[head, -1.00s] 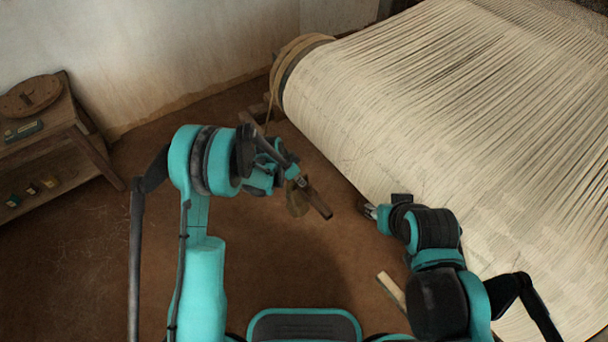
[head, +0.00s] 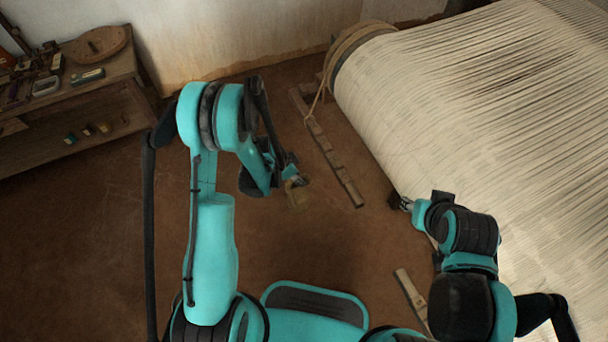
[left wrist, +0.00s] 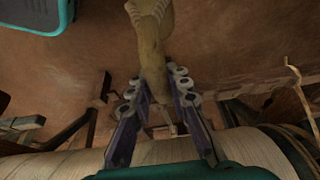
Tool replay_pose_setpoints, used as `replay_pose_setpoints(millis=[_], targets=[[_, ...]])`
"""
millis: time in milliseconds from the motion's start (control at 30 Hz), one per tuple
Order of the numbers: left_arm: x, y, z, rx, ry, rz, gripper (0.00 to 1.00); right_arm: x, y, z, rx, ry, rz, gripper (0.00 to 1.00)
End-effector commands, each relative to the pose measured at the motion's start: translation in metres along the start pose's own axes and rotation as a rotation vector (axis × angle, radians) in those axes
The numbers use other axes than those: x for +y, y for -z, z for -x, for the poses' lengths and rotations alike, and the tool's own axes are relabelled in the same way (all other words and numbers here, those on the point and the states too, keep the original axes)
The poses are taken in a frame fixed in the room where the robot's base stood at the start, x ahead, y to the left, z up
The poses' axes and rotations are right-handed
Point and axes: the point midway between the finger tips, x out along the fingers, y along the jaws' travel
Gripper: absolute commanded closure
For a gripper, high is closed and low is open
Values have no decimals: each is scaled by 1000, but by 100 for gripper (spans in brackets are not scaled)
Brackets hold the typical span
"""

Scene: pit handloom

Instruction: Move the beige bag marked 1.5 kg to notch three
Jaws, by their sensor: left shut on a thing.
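My left gripper (head: 291,178) is shut on a beige bag (head: 298,196), which hangs below the fingers above the brown floor. In the left wrist view the beige bag (left wrist: 152,45) runs up from between the two fingers (left wrist: 160,95), and its marking cannot be read. A wooden bar with notches (head: 334,162) lies to the right of the bag, apart from it, beside the loom's roller. My right gripper (head: 400,203) is at the edge of the warp; its jaws are too small to judge.
The loom's wide pale warp (head: 470,110) fills the right side. A rope (head: 318,98) hangs from its roller end (head: 345,50). A wooden shelf (head: 125,75) with small items stands at left. A wooden strip (head: 411,294) lies near my right arm. The floor between is bare.

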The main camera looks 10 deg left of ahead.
Motion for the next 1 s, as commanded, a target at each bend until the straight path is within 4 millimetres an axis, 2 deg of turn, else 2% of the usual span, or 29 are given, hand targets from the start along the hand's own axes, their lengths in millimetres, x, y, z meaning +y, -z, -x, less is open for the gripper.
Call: replay_pose_setpoints(millis=[300,467,733,1000], targets=[[0,0,1,2,0,0,100,0,0,0,0,0,0,60],[-1,2,4,2,0,1,100,0,-7,-9,0,0,0,60],[-1,9,20,1,-1,1,100,0,-22,-30,0,0,0,60],[-1,6,30,1,0,2,100,0,-23,-32,0,0,0,60]])
